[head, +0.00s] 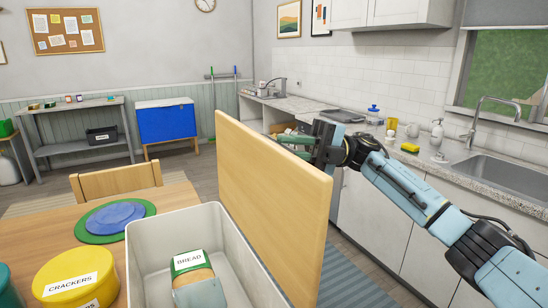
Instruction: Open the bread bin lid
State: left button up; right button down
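The bread bin (136,262) is a pale grey box at the front of the wooden table, its top uncovered. Its wooden lid (270,205) stands about upright along the bin's right side. Inside the bin is a bread package (190,262) with a green top and a "BREAD" label. My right gripper (290,146) is beyond the lid's top edge, on the side away from the bin. Its fingers look spread with nothing between them, though the lid hides part of it. Whether it touches the lid I cannot tell. My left gripper is not in view.
A yellow crackers tin (75,272) and blue and green plates (115,217) are left of the bin. A wooden chair (115,180) stands behind the table. The kitchen counter with a sink (498,165) runs along the right.

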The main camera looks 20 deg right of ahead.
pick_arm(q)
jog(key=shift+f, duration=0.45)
pick_arm(e)
jog(key=shift+d+f+y, duration=0.25)
jog(key=shift+d+y, duration=0.05)
jog(key=shift+d, duration=0.25)
jog(key=c, duration=1.4)
grip_release()
pick_arm(q)
jog(key=shift+b, duration=0.3)
pick_arm(e)
jog(key=shift+d, duration=0.1)
